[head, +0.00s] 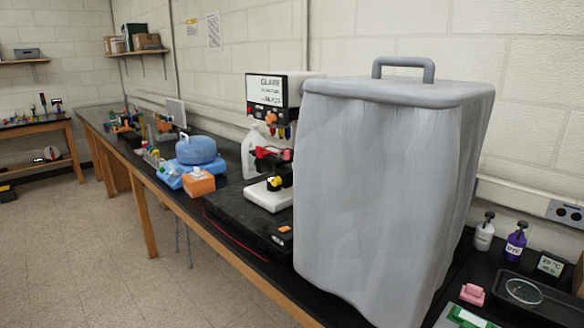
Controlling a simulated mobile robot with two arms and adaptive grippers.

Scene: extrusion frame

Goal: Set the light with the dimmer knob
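A white and black instrument (270,200), which looks like a microscope, stands on a dark platform on the bench. A screen (270,90) at its top shows "GLARE" in large letters; the smaller lines are hard to read. A small black and yellow knob (274,184) sits on its white base; I cannot tell for sure that it is the dimmer knob. Red and orange parts show higher up. A large grey cover with a handle (392,190) stands in front and hides the instrument's right side. Neither of my grippers is in view.
The dark bench (238,262) runs back along the wall. A blue round-lidded device (196,150) and an orange box (199,182) stand left of the instrument. Bottles (515,242) and a glass dish (523,292) are at the right. The floor at left (90,250) is clear.

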